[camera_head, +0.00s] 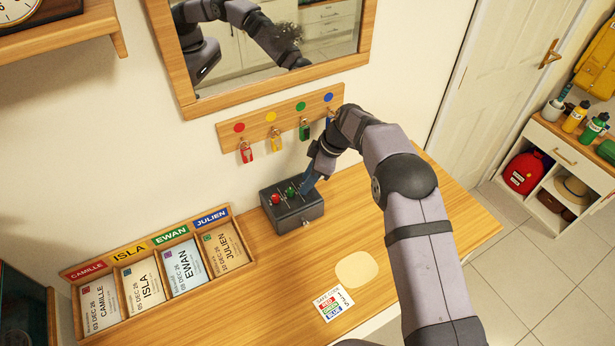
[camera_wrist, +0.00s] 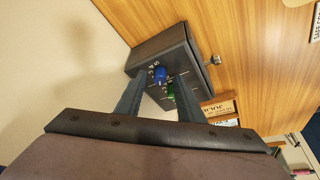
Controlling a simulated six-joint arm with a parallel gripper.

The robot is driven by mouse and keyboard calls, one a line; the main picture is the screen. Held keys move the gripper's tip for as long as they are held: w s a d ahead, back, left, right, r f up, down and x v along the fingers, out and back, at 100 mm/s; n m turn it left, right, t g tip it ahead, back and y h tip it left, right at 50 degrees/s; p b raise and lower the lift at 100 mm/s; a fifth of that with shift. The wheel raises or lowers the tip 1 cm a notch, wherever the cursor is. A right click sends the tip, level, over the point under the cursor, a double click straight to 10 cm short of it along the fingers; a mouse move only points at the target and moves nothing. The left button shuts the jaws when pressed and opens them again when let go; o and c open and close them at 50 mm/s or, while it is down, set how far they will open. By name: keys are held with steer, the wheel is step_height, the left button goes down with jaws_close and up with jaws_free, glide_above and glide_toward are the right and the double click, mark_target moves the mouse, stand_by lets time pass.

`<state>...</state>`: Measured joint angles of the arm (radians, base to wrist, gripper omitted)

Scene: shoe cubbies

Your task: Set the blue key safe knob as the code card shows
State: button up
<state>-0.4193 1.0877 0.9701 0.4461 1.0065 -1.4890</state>
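The dark grey key safe (camera_head: 293,212) stands on the wooden counter, with a red knob (camera_head: 276,199) and a green knob (camera_head: 291,191) showing on its top. The blue knob (camera_wrist: 159,73) shows in the wrist view beside the green knob (camera_wrist: 171,92); in the head view my gripper covers it. My gripper (camera_head: 308,186) points down at the safe's right end. Its two fingers stand apart on either side of the blue knob, with gaps visible. The code card (camera_head: 333,304) lies flat on the counter, with red, green and blue lines; its settings are too small to read.
A wooden rack of key tags (camera_head: 310,112) hangs on the wall behind the safe, below a mirror (camera_head: 270,45). A name-card tray (camera_head: 160,275) sits left of the safe. A pale round mat (camera_head: 356,269) lies in front. The counter right of the safe is clear.

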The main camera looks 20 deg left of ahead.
steer(key=shift+a+f, duration=0.1)
steer(key=shift+f, duration=0.15)
jaws_close()
steer(key=shift+b, duration=0.3)
